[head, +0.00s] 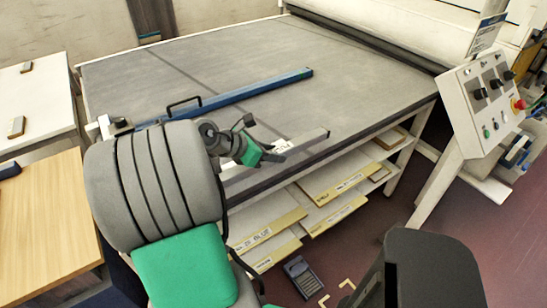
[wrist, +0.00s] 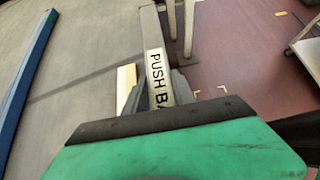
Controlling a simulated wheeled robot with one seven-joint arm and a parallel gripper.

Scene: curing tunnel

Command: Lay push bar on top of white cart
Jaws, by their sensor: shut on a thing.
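The push bar (head: 312,138) is a grey bar with a white label. My gripper (head: 272,152) is shut on it, over the near edge of the large grey table. In the wrist view the bar (wrist: 152,35) runs away from the jaws, and its label reads "PUSH BA", the rest hidden by my gripper (wrist: 163,92). I cannot tell whether the bar touches the table. A white-topped surface, which looks like the white cart (head: 38,98), stands at the far left, with two small brown blocks on top and bare room between them.
A blue bar (head: 260,90) with a black handle lies across the grey table (head: 330,60). Shelves with labelled boards (head: 335,180) sit below. A white control panel (head: 485,100) stands at right. A wooden-topped table (head: 45,215) is at lower left.

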